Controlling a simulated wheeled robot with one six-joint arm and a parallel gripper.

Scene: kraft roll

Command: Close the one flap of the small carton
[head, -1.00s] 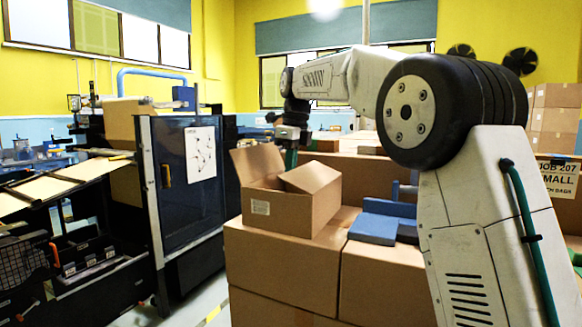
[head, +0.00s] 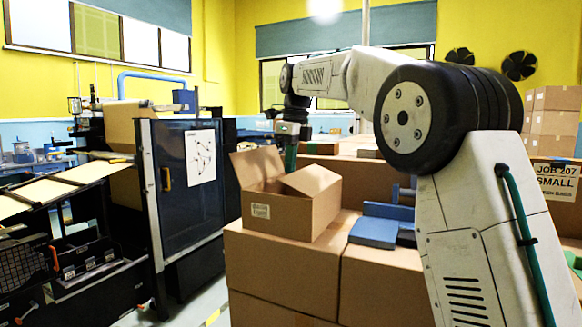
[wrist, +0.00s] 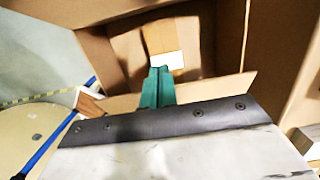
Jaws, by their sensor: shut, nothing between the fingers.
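The small carton (head: 306,215) stands on top of larger cartons in the head view. A flap (head: 256,164) stands up at its left, and another panel (head: 312,179) slopes at its right. My gripper (head: 290,160) points down at the carton's far side, its fingertips partly hidden behind the carton. In the wrist view my green fingers (wrist: 157,85) are together and empty. They overlap the near edge of a cardboard panel (wrist: 225,89), with a brown carton interior and a white label (wrist: 166,62) beyond. I cannot tell whether the fingers touch the cardboard.
A dark machine cabinet (head: 180,200) stands to the left, with a floor gap between. More stacked cartons (head: 552,120) stand at the far right.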

